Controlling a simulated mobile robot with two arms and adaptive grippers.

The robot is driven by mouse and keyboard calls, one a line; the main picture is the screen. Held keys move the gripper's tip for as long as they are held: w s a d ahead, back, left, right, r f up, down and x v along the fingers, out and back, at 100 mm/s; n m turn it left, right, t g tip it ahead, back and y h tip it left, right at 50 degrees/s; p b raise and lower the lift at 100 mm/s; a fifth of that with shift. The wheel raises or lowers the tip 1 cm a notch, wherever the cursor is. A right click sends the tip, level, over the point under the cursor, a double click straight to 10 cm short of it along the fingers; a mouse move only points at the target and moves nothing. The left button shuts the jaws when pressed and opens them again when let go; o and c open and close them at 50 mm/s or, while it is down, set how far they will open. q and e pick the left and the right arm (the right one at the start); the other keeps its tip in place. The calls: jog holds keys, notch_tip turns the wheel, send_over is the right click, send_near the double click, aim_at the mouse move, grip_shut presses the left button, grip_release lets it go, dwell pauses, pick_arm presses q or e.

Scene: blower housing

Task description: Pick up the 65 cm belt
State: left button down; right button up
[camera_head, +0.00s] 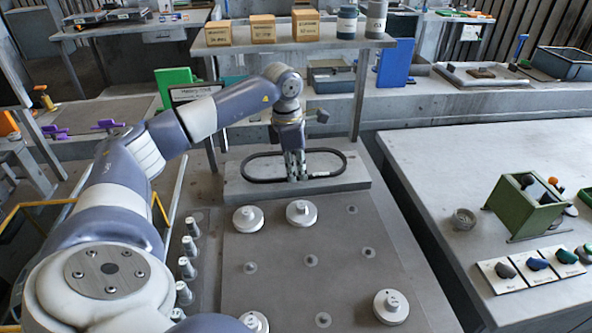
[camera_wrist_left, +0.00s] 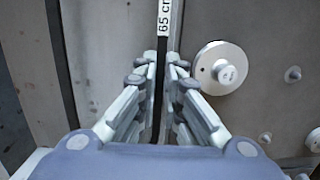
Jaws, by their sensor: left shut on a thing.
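The 65 cm belt (camera_head: 335,173) is a black closed loop at the front of a grey raised block, below the shelf in the head view. My left gripper (camera_head: 297,174) points down at the middle of the loop and hides part of it. In the left wrist view the belt (camera_wrist_left: 161,55) is a dark strip with a white "65 cm" label (camera_wrist_left: 164,17) just beyond the fingertips. The left gripper (camera_wrist_left: 164,75) is shut on this strip, one finger on each side. I cannot tell whether the belt still touches the block. My right gripper is not in view.
The grey block (camera_head: 350,184) stands behind a grey plate (camera_head: 290,290) with several white pulleys (camera_head: 302,213). A row of pegs (camera_head: 187,267) is left of the plate. A shelf (camera_head: 290,46) with boxes is above. A table at right holds a green device (camera_head: 525,205).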

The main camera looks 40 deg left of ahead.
pick_arm(q)
notch_tip(320, 180, up, 2)
jog(key=shift+p, duration=0.5)
jog(key=shift+s, duration=0.2)
jog(key=s+d+r+b, duration=0.1)
jog(key=s+d+b, duration=0.45)
jog(key=s, duration=0.85)
jog(key=shift+s+d+r+p, duration=0.1)
jog(key=shift+d+r+p, duration=0.1)
jog(key=shift+r+p, duration=1)
jog(key=shift+s+d+r+p, duration=0.15)
jog(key=shift+r+p, duration=0.75)
jog(key=shift+r, duration=0.6)
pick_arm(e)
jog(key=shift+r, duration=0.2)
pick_arm(q)
jog(key=shift+w, duration=0.1)
